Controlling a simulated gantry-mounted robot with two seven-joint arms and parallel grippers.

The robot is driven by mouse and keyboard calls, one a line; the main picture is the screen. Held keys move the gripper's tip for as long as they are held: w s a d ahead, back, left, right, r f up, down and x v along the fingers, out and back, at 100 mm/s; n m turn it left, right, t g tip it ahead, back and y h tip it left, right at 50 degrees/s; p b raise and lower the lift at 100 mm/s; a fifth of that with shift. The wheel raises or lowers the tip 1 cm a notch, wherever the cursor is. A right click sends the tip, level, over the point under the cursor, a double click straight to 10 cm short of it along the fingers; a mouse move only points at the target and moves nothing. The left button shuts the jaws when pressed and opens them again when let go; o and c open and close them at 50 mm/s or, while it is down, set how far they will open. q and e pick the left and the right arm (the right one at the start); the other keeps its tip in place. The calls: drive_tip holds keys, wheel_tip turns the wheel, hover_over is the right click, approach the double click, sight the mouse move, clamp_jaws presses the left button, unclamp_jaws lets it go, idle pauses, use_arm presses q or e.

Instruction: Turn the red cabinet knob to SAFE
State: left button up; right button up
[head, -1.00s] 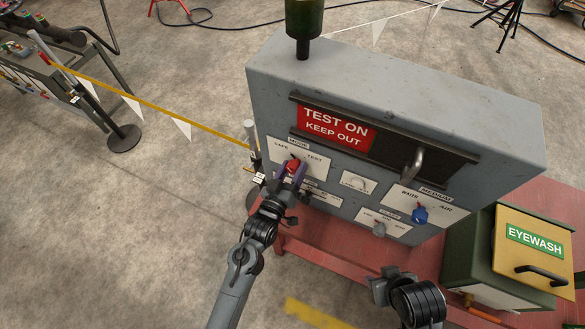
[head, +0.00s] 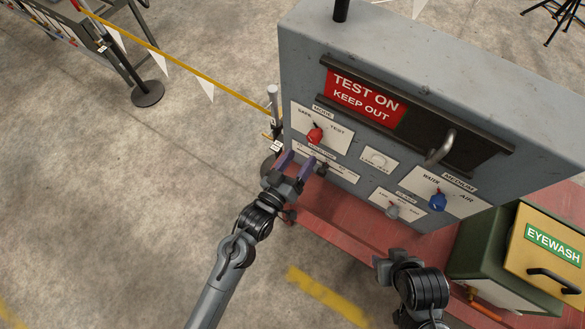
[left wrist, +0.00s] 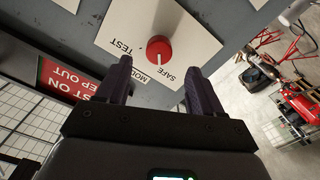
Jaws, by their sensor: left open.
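The red knob (head: 315,135) sits on the white MODE plate (head: 340,143) at the left of the grey cabinet's front. In the left wrist view the knob (left wrist: 159,48) shows a white line pointing close to the SAFE word, on its MODE side and away from TEST. My left gripper (head: 295,164) is open and empty, below and in front of the knob, apart from it. Its two purple fingers show on either side below the knob in the left wrist view. My right gripper (head: 385,263) is low in the head view, away from the knob; its fingers are not clear.
The cabinet (head: 440,75) also has a TEST ON sign (head: 363,98), a handle (head: 441,147), a blue knob (head: 437,202) and a grey knob (head: 392,211). A green-and-yellow EYEWASH box (head: 545,250) stands at right. A yellow barrier (head: 180,65) is at left.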

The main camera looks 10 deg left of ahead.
use_arm(q)
drive_tip(key=shift+v, duration=1.4)
drive_tip(key=s+a+r+m+g+y+p, duration=0.2)
drive_tip(key=s+a+g+y+p, duration=0.5)
drive_tip(key=s+a+g, duration=0.5)
drive_tip(key=s+a+r+p, duration=0.1)
drive_tip(key=s+a, duration=0.4)
drive_tip(key=s, duration=0.2)
drive_tip(key=shift+a+g, duration=0.3)
drive_tip(key=shift+g, duration=0.1)
drive_tip(key=shift+s, duration=0.15)
